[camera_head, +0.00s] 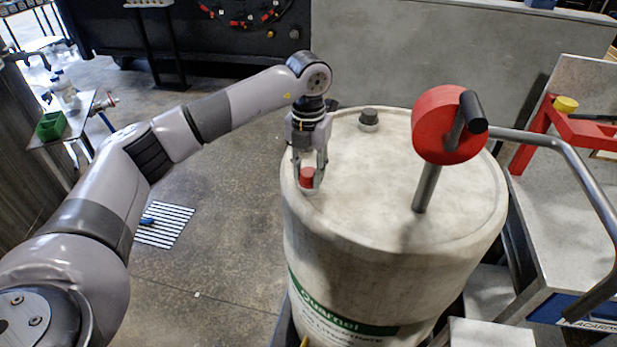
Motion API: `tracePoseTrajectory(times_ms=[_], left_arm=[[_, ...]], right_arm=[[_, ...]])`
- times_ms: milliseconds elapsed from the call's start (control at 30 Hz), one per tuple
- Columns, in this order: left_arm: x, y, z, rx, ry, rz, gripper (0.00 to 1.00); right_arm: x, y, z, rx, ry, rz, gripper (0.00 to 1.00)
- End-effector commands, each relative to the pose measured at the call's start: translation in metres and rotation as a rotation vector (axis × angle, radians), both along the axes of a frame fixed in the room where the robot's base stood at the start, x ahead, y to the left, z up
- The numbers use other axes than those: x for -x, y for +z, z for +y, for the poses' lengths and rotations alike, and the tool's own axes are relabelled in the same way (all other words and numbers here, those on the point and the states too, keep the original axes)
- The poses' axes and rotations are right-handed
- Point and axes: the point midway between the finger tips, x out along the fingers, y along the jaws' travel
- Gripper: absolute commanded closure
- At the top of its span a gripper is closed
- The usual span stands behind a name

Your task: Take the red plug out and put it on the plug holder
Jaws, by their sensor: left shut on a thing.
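The red plug (307,176) sits at the left edge of the top of a large pale drum (365,215), on a light round base. My left gripper (308,172) reaches down over it from above and is shut on it, with a finger on each side. I cannot tell whether the plug is still seated in the drum or slightly raised. My right gripper is not in view. I cannot make out for sure which thing is the plug holder.
A dark grey cap (369,118) stands at the back of the drum top. A red wheel with a dark handle (447,125) rises on a metal rod at the drum's right. A grey bench (575,200) with a bent metal rail is at the right.

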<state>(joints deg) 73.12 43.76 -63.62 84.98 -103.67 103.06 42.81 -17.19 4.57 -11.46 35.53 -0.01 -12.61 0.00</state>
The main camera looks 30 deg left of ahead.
Motion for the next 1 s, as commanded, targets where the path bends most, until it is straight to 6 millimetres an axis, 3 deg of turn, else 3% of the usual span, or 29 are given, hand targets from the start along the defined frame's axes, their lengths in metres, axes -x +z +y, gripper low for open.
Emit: tracePoseTrajectory(times_ms=[300,667,1000], left_arm=[[0.0004,-0.0002,-0.0004,0.000,0.027,0.002,1.00],[0.0006,0.0001,-0.0007,0.000,0.435,0.002,1.00],[0.0005,0.0000,-0.0006,0.000,0.466,0.002,1.00]], right_arm=[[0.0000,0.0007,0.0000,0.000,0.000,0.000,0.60],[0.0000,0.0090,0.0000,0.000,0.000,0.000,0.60],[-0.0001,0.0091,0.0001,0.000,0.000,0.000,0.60]])
